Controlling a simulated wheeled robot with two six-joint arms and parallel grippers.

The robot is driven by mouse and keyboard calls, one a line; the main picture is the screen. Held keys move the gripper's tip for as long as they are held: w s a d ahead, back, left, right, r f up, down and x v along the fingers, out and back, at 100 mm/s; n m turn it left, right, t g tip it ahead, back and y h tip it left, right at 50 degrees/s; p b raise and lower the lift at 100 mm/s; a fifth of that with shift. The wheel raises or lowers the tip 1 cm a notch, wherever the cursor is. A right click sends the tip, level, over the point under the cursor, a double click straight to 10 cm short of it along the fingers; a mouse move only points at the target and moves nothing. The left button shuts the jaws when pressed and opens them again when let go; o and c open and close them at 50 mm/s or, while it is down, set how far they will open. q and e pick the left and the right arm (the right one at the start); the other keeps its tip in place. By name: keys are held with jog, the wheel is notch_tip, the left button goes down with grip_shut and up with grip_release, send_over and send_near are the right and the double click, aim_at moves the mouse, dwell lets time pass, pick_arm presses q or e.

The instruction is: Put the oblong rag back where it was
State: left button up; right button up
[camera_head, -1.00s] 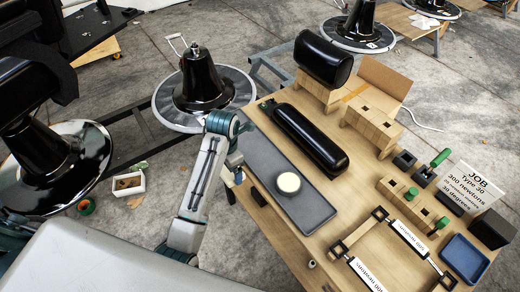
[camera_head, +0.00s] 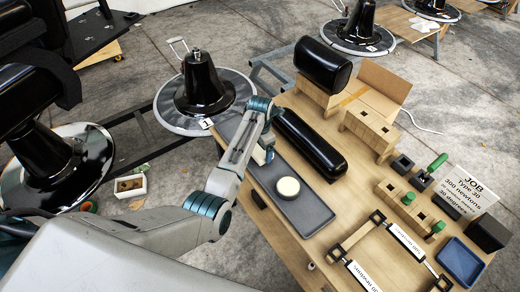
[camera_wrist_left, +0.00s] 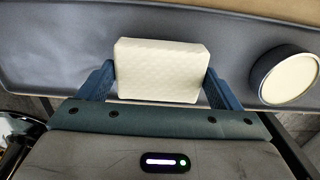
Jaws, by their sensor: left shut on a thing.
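My left gripper (camera_head: 263,157) is over the upper part of the long grey tray (camera_head: 310,214) on the wooden table. In the left wrist view, its two blue fingers (camera_wrist_left: 160,88) are shut on the oblong rag (camera_wrist_left: 160,66), a cream, quilted block. The grey tray (camera_wrist_left: 55,55) lies behind and below the rag. I cannot tell whether the rag touches the tray. A round dark tin with a cream top (camera_head: 288,187) stands in the tray, right of the rag in the wrist view (camera_wrist_left: 286,76). My right gripper is not in view.
A long black roll (camera_head: 310,145) lies beside the tray. A black cushion (camera_head: 323,67) and wooden blocks (camera_head: 370,132) stand farther back. A job card (camera_head: 468,182), blue dish (camera_head: 461,261) and green-handled pieces (camera_head: 437,162) are at the right. The tray's near end is bare.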

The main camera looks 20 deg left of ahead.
aim_at(260, 149)
pick_arm(q)
jog(key=shift+f, duration=0.8)
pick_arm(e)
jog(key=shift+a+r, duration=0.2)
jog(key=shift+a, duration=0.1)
pick_arm(q)
jog(key=shift+f, duration=0.2)
jog(key=o, duration=0.7)
jog(key=shift+r, duration=0.15)
jog(key=shift+r+b, duration=0.9)
jog(key=shift+r, duration=5.15)
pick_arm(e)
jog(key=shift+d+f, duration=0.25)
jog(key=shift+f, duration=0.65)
